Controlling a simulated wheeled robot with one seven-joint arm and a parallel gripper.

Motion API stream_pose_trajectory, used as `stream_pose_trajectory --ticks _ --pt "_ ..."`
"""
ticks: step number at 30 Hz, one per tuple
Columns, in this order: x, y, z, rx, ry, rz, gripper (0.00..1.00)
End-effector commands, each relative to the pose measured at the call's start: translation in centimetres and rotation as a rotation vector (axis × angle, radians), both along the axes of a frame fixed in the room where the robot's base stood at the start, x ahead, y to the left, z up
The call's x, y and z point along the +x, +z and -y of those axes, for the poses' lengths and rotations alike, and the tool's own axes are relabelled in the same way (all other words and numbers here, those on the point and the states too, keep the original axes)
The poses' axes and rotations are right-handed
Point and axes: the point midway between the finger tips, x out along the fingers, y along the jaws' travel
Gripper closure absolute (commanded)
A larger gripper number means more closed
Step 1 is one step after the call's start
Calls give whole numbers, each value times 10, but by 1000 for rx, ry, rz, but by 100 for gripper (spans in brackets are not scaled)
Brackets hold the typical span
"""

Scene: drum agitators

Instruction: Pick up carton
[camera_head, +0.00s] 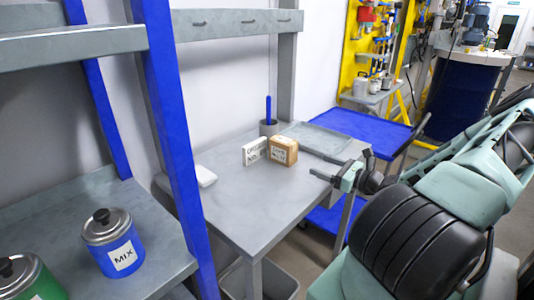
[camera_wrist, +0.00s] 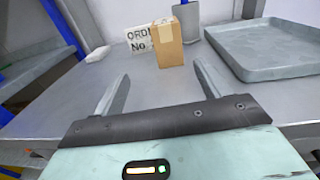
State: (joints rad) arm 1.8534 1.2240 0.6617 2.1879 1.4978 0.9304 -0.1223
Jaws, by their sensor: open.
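The carton (camera_head: 283,151) is a small brown box with a label, upright on the grey table (camera_head: 240,205). In the wrist view the carton (camera_wrist: 169,46) stands beyond my fingertips, roughly centred between them. My gripper (camera_head: 316,164) is open and empty, to the right of the carton in the head view. In the wrist view both fingers of my gripper (camera_wrist: 160,71) are spread and point toward the carton, with a gap left before it.
A white order sign (camera_head: 255,151) stands just beside the carton. A white block (camera_head: 205,176) lies at left. The table front is clear.

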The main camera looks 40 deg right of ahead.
Motion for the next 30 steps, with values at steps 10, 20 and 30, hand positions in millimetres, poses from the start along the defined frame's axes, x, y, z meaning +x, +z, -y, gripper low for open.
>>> stream_pose_trajectory --ticks 10,20,30 --pt "41 1 3 17 -31 9 25" --pt "103 0 -4 15 -31 7 25" --pt "133 1 -5 14 -32 7 25"
